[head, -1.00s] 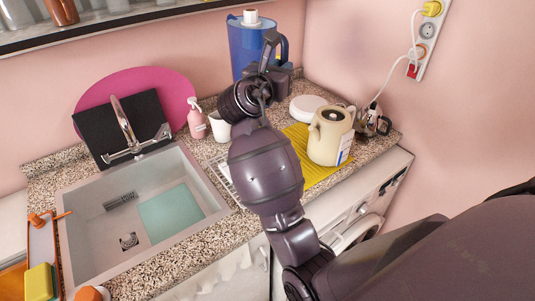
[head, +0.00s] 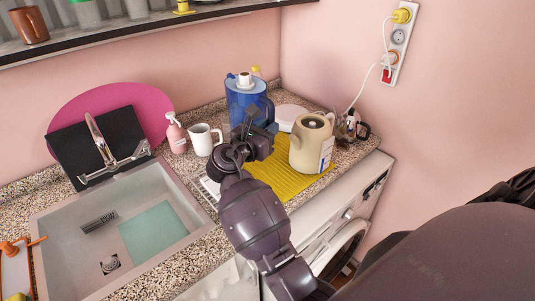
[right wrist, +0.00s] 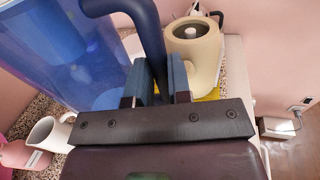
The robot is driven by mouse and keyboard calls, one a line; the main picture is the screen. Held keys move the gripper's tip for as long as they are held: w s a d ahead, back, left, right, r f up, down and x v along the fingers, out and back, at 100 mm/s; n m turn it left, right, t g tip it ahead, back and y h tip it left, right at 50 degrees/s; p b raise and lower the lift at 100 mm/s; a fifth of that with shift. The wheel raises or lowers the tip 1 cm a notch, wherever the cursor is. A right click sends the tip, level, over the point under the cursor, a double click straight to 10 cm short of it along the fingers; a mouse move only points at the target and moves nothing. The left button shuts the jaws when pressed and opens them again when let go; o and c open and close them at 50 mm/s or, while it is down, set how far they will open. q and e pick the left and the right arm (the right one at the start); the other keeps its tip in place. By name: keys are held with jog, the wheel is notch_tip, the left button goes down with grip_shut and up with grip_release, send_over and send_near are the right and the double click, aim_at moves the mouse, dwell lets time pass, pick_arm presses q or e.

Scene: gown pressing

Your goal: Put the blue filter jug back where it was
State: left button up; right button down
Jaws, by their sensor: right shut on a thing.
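The blue filter jug (head: 244,100) is upright at the back of the counter, near the wall corner. In the right wrist view the jug's clear blue body (right wrist: 60,50) is at the left. My right gripper (head: 268,132) is shut on its handle, and the blue handle (right wrist: 150,40) runs down between the fingers (right wrist: 159,82). The arm and gripper partly cover the jug's lower right side, so I cannot tell whether its base touches the counter. My left gripper is not in view.
A cream kettle (head: 311,150) stands on a yellow mat (head: 283,184) just right of the gripper. A white round item (head: 288,115) lies behind it. A white pitcher (head: 203,139) and pink soap bottle (head: 176,136) stand left of the jug. The sink (head: 95,231) is front left.

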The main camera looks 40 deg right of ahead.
notch_tip(320, 180, down, 8)
jog(key=shift+b, duration=0.3)
dwell(0.5)
jog(key=c, duration=1.1)
grip_release()
jog(key=shift+f, duration=0.1)
jog(key=shift+o, duration=0.2)
